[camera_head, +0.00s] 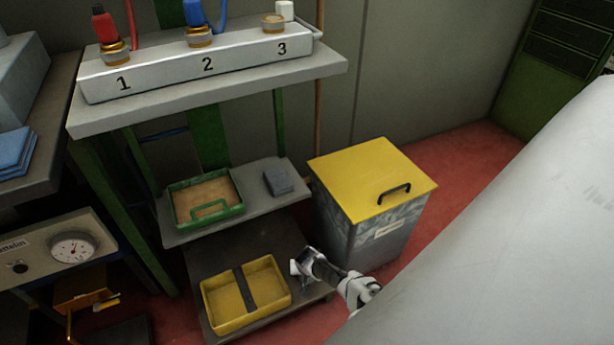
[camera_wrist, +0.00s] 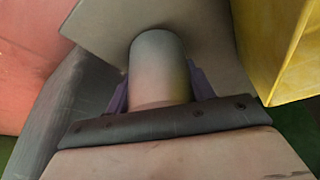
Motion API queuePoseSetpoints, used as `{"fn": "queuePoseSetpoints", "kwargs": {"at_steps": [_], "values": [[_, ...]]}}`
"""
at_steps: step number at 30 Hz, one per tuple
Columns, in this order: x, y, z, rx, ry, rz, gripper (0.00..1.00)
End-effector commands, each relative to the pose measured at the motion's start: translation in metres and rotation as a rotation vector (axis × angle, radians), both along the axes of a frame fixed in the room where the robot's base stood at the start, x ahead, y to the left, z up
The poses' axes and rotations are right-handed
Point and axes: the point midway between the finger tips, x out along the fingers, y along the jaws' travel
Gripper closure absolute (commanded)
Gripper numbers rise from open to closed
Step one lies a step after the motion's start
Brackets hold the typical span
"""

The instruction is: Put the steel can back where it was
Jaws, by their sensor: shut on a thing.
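The steel can is a plain grey cylinder (camera_wrist: 158,62) in the wrist view. It is between the two purple fingers of my gripper (camera_wrist: 160,88), which is shut on it. In the head view my gripper (camera_head: 303,266) is low down, just right of the yellow tray and over the right end of the bottom shelf (camera_head: 205,262). The can is hard to make out there. The wrist view shows a pale flat surface (camera_wrist: 100,22) behind the can; I cannot tell whether the can touches it.
The yellow tray with a dark middle bar (camera_head: 274,271) is close on the left. A grey bin with a yellow lid (camera_head: 355,172) stands close on the right. The middle shelf (camera_head: 258,205) above holds a green tray (camera_head: 178,212) and a grey block (camera_head: 278,181).

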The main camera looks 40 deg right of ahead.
Motion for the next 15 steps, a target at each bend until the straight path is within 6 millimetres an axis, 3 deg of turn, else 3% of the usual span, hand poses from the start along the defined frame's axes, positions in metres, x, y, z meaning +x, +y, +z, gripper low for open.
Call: {"fn": "queuePoseSetpoints", "kwargs": {"at_steps": [4, 5, 9, 15], "values": [[-0.0001, 0.0002, -0.0038, 0.000, 0.000, -0.001, 0.73], [-0.0001, -0.0001, -0.0038, 0.000, 0.000, -0.001, 0.45], [0.0000, -0.0001, -0.0028, 0.000, 0.000, 0.000, 0.27], [0.0000, -0.0001, -0.0028, 0.000, 0.000, 0.000, 0.25]]}}
